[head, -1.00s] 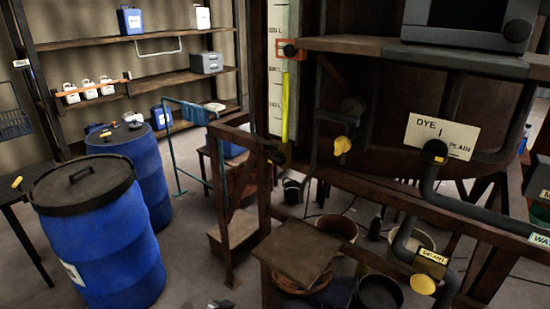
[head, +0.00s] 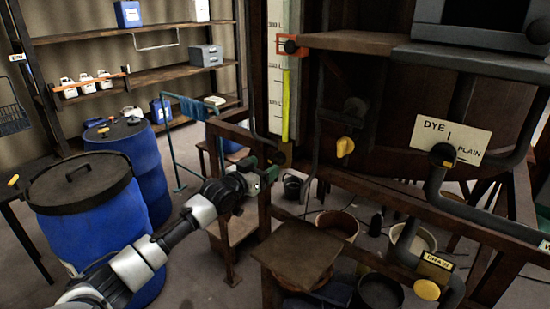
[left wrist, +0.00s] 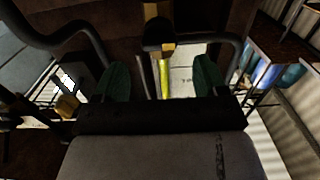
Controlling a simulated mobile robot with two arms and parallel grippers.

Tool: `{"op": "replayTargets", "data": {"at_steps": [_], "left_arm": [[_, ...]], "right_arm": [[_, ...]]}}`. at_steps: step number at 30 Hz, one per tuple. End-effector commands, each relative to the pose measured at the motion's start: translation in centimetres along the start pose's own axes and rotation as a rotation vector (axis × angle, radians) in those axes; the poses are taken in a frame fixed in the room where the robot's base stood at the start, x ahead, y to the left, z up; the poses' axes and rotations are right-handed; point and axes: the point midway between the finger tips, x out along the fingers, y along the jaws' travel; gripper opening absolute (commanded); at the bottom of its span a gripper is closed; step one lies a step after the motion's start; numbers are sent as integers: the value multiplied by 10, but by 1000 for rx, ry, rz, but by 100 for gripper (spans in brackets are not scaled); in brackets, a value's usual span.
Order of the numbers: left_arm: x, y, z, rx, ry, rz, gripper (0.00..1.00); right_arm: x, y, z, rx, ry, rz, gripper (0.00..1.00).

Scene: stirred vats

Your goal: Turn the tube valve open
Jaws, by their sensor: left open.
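The sight tube (head: 286,105) holds yellow-green liquid against a white scale on the dark vat. The tube valve, a yellow handle on a dark body, shows in the left wrist view (left wrist: 157,32) at top centre; in the head view it is mostly hidden behind my gripper at the foot of the tube. My left gripper (head: 271,160) is beside the tube's foot. In the left wrist view its two green fingertips (left wrist: 161,78) are open and empty, with the handle lined up between them in the picture. I cannot tell whether they touch it. My right gripper is out of view.
Another yellow handle (head: 345,147) is on the vat to the right. A DYE/PLAIN sign (head: 452,139) and a DRAIN valve (head: 427,290) are farther right. A wooden frame and stand (head: 300,250) are below. Blue drums (head: 90,230) stand at the left.

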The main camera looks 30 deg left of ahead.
Motion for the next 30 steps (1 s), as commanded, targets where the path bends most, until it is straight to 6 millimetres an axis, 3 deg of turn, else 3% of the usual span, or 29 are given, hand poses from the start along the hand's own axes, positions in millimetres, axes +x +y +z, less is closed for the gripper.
{"op": "replayTargets", "data": {"at_steps": [6,12,25,26,30], "left_arm": [[34,0,-3,2,2,-2,72],[53,0,0,1,0,0,72],[60,0,0,2,1,-1,72],[60,0,0,2,1,-1,71],[60,0,0,2,0,-1,49]], "right_arm": [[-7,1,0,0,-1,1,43],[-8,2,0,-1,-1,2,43],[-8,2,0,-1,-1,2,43],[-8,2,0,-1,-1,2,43],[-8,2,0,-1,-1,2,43]]}}
